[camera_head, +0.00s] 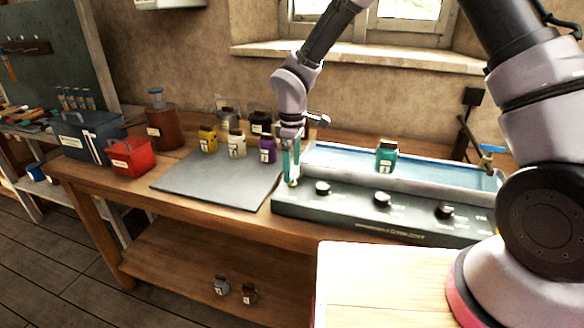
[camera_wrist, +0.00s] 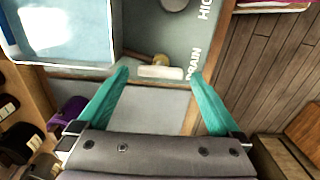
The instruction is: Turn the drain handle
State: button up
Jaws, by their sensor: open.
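The drain handle (camera_wrist: 160,71) is a small cream lever on the left end of the grey-green machine (camera_head: 375,217). The word DRAIN is printed beside it in the wrist view. It shows as a small pale spot (camera_head: 292,183) in the head view, partly hidden by my gripper. My gripper (camera_head: 291,170) points down at this end of the machine. Its two teal fingers (camera_wrist: 159,75) are open, one on either side of the handle in the wrist view. I cannot tell whether they touch it.
A blue-liquid basin (camera_head: 340,160) runs along the machine's back, with a green canister (camera_head: 386,155) at it. Dark knobs (camera_head: 382,199) line the front. A grey mat (camera_head: 215,180) and a purple canister (camera_head: 268,150) are to the left. A blue-handled tap (camera_head: 489,152) stands at right.

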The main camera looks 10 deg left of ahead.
aim_at(292, 172)
notch_tip(292, 172, up, 10)
dwell(0.3)
jog(key=shift+f, duration=0.1)
jog(key=d+r+m+t, duration=0.3)
jog(key=d+r+m, duration=0.6)
jog(key=d+r, duration=0.8)
jog(key=s+d+r+m+t+y, duration=0.1)
jog(key=s+d+r+m+t, duration=0.1)
jog(key=s+d+m, duration=0.3)
jog(key=s+d+r+m+t+y, duration=0.1)
jog(key=s+d+r+m+t, duration=0.1)
jog(key=s+d+r+m, duration=0.3)
jog(key=s+d+m, duration=0.1)
jog(key=s+d, duration=0.3)
jog(key=d, duration=0.2)
jog(key=shift+s+r, duration=0.2)
jog(key=shift+r, duration=0.05)
